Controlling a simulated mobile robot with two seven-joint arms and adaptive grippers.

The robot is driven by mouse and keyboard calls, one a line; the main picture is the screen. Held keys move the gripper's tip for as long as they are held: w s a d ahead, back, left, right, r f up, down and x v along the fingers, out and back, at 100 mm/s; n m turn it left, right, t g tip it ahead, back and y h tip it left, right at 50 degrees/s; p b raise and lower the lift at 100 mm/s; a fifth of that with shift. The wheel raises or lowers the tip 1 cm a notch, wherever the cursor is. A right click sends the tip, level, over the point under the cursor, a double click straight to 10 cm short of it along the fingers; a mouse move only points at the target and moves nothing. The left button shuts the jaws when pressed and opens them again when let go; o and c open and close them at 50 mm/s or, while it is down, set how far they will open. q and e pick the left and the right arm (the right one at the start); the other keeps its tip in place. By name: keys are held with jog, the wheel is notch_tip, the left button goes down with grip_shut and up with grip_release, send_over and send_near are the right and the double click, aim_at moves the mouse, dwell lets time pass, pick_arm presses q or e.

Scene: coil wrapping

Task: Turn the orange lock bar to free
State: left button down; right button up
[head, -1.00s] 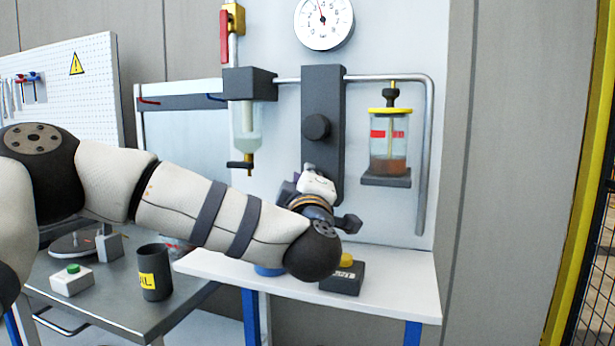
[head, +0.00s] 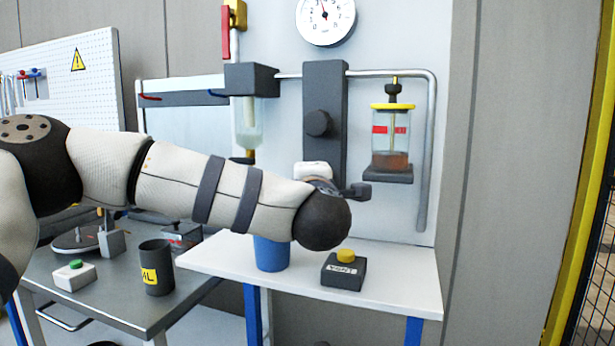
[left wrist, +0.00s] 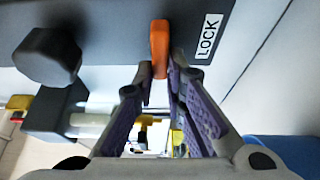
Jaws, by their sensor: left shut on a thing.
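The orange lock bar (left wrist: 160,38) shows in the left wrist view at the top middle, on a dark grey panel (left wrist: 110,22), beside a white LOCK label (left wrist: 208,36). My left gripper (left wrist: 160,78) has its fingertips on either side of the bar's lower end and is shut on it. In the head view my left forearm and wrist cover the gripper and the bar, in front of the lower part of the dark grey upright panel (head: 325,90). My right gripper is in neither view.
A dark knob (head: 318,123) sits on the panel above my wrist, and a jar with a yellow lid (head: 391,140) is to the right. Below, a blue cup (head: 271,254) and a yellow-topped button box (head: 343,271) stand on the white shelf (head: 400,270).

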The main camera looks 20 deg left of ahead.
pick_arm(q)
jog(key=c, duration=1.6)
grip_release()
jog(key=shift+c, duration=0.2)
jog(key=v, duration=1.2)
